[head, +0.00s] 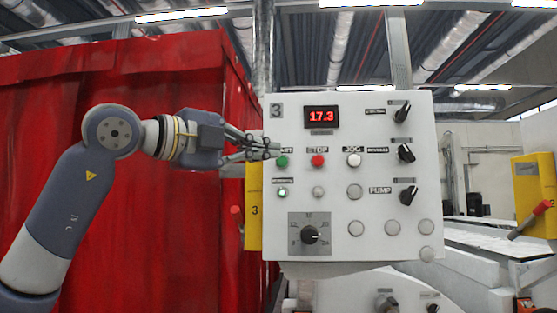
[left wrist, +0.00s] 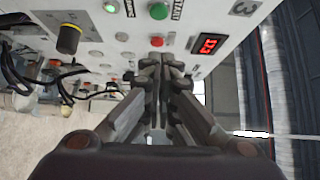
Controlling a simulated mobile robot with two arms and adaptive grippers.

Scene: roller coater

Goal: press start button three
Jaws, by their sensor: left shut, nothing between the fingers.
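The white control panel (head: 335,100) marked 3 fills the middle of the head view. Its green start button (head: 282,161) sits at the left, under a label partly covered by my fingers. My left gripper (head: 272,149) is shut and empty, its tips just above and left of the green button. Contact cannot be told. In the left wrist view the shut fingers (left wrist: 162,65) point at the panel, and the green button (left wrist: 159,11) shows beyond the red stop button (left wrist: 157,42). The red stop button (head: 318,160) is right of the green one in the head view. My right gripper is not in view.
A red display (head: 321,117) reads 17.3. A white jog button (head: 354,160), several black knobs and a dial (head: 310,235) share the panel. A small green lamp (head: 282,193) glows below the start button. A yellow box (head: 254,210) and a red curtain (head: 150,80) stand left.

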